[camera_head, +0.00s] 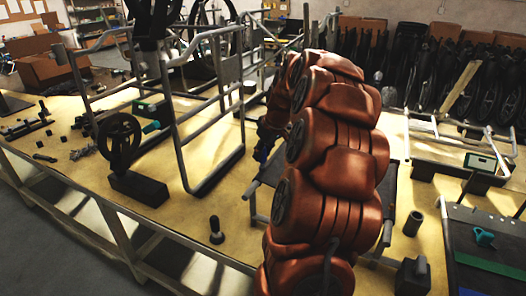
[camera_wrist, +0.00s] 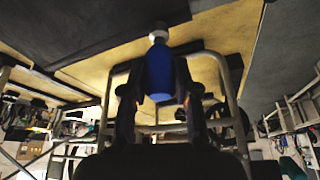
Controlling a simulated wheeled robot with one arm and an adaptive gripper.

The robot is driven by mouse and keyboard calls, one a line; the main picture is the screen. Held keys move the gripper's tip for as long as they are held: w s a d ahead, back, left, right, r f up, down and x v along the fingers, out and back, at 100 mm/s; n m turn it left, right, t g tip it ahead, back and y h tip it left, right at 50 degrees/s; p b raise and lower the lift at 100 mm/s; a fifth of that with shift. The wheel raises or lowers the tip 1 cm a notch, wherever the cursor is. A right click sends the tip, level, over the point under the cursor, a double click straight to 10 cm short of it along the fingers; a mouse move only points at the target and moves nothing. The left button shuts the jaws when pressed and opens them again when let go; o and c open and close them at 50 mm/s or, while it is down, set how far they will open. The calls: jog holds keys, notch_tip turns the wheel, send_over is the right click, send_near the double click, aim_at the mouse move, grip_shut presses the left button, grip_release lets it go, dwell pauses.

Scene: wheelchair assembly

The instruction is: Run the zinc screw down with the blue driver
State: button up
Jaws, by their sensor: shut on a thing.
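In the wrist view the blue driver (camera_wrist: 159,75) stands between the two dark fingers of my gripper (camera_wrist: 158,88), which is shut on its handle. A pale grey round piece (camera_wrist: 158,31) shows at the far end of the driver, in front of the yellow bench top. I cannot tell whether it is part of the driver or the zinc screw. In the head view my gripper (camera_head: 266,140) is mostly hidden behind my orange arm, beside the grey tube frame, with a small bit of blue (camera_head: 262,151) showing. The zinc screw cannot be made out for certain.
Grey tube frames (camera_head: 217,180) stand on the yellow bench (camera_head: 170,215). A small wheel on a black block (camera_head: 138,188) stands to the left. A black knobbed piece (camera_head: 216,229), a dark cylinder (camera_head: 413,223) and a dark tray (camera_head: 480,245) are near the front edge.

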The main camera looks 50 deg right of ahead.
grip_shut()
jog(key=shift+f+m+h+b, duration=0.1)
jog(key=shift+m+h+b, duration=0.35)
jog(key=shift+m, duration=0.75)
jog(key=shift+m+g+h, duration=0.3)
jog(key=shift+m+h, duration=0.15)
jog(key=shift+m, duration=0.65)
jog(key=shift+m+h, duration=0.3)
jog(key=shift+m, duration=0.6)
jog(key=shift+a+m+g+h+b, duration=0.1)
jog(key=shift+m+g+h+b, duration=0.4)
jog(key=shift+m, duration=0.9)
